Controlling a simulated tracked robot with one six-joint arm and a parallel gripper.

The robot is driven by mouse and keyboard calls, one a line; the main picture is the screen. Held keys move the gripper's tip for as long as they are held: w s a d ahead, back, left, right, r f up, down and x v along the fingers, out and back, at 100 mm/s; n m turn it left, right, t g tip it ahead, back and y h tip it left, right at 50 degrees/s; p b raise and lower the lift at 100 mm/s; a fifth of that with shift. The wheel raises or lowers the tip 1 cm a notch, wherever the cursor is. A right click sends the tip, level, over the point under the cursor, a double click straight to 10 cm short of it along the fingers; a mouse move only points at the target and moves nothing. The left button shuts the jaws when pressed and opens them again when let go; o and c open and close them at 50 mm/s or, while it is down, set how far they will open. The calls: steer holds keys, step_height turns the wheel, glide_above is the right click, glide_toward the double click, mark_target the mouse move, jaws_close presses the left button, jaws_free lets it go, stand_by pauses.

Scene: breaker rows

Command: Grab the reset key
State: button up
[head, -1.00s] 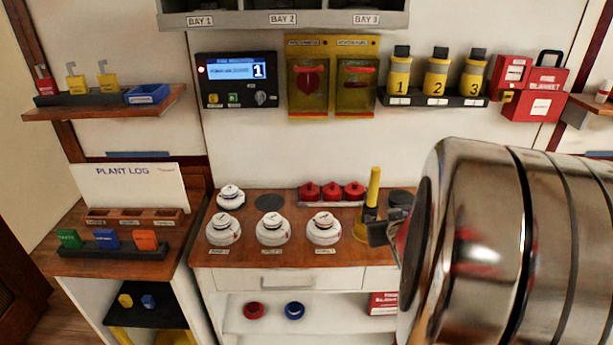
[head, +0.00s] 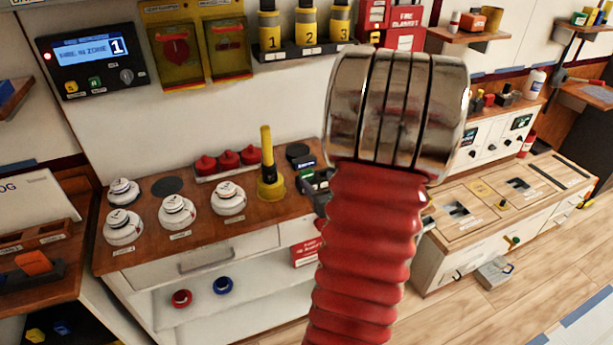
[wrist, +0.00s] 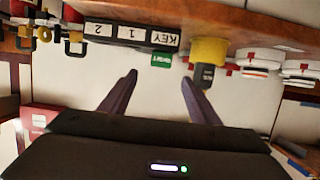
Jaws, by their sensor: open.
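In the wrist view, which looks upside down, a small green tag (wrist: 161,60) sits at a dark rack (wrist: 115,30) by the label KEY; it is probably the reset key, but its lettering is too small to read. My gripper (wrist: 159,76) is open and empty, with its two dark fingers apart. The green tag appears between and beyond the fingertips; I cannot tell the exact distance. In the head view my gripper (head: 316,186) is at the right end of the wooden counter, mostly hidden behind my arm.
A yellow-based post (head: 270,185) stands close beside my gripper; a yellow cylinder (wrist: 209,50) shows near the right finger in the wrist view. White detectors (head: 177,211) and red caps (head: 228,160) stand left on the counter. An alarm panel (head: 92,62) hangs above.

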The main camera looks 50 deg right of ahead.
mark_target(307, 171)
steer(key=shift+x, duration=4.25)
steer(key=shift+x, duration=2.55)
steer(key=shift+a+f, duration=0.1)
steer(key=shift+f, duration=0.1)
steer(key=shift+c, duration=0.7)
steer(key=c, duration=1)
steer(key=shift+o, duration=0.2)
step_height(307, 171, up, 10)
